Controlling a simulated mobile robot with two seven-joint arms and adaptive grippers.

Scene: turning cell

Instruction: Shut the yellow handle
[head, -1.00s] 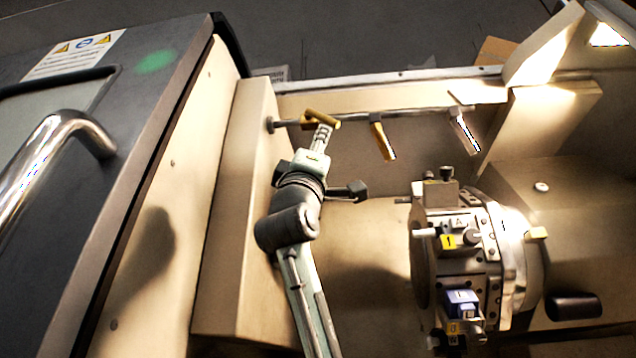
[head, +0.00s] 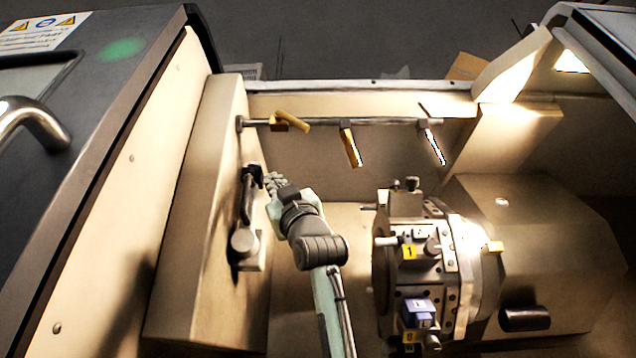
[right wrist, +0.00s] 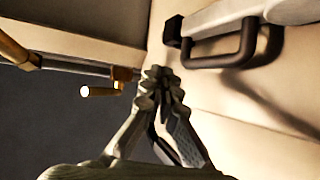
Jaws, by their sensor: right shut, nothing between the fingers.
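Three lever handles sit on a pipe (head: 385,122) along the back wall. The left one, a yellow handle (head: 293,120), lies slanted, nearly along the pipe. The middle one, also yellowish (head: 350,146), points down across the pipe. The right one (head: 432,142) looks pale under glare and also points down. My right gripper (head: 272,183) is shut and empty, below the left yellow handle and apart from it. In the right wrist view its closed fingers (right wrist: 160,85) are right of a yellow handle (right wrist: 100,90) with a bright end. My left gripper is not in view.
A dark bar handle (head: 247,195) on the left panel is close beside my right gripper; it shows in the right wrist view (right wrist: 225,55). A tool turret (head: 420,270) stands to the right. The grey door (head: 90,130) is at far left. Space below the pipe's middle is free.

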